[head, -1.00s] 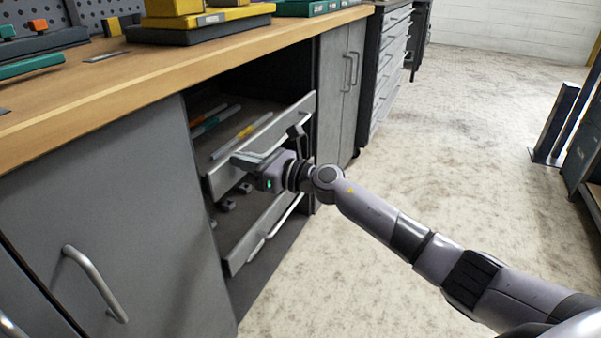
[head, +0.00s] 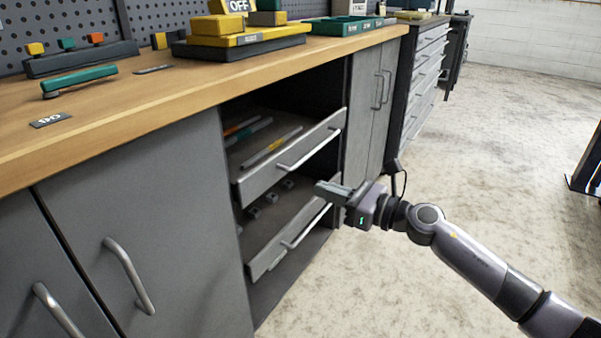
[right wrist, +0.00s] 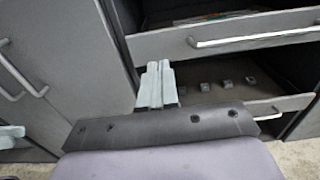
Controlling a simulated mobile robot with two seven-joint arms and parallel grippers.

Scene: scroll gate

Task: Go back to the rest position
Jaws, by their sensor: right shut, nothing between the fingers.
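My right gripper (head: 328,191) is shut and empty in front of the open drawers, with clear air between it and the upper drawer's handle. In the right wrist view its two pale fingers (right wrist: 157,84) lie side by side. The upper drawer (head: 290,160) is pulled out and holds several thin coloured tools. The lower drawer (head: 288,243) is also pulled out and holds several small grey blocks, which also show in the right wrist view (right wrist: 228,84). My left gripper is not in the head view.
The wooden workbench (head: 120,108) runs along the left. Its grey cabinet door (head: 155,210) is shut. Yellow and dark cases (head: 240,42) stand on top, with a green tray (head: 345,26) behind. A dark stand (head: 590,165) is at the far right. The floor (head: 490,140) between is open.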

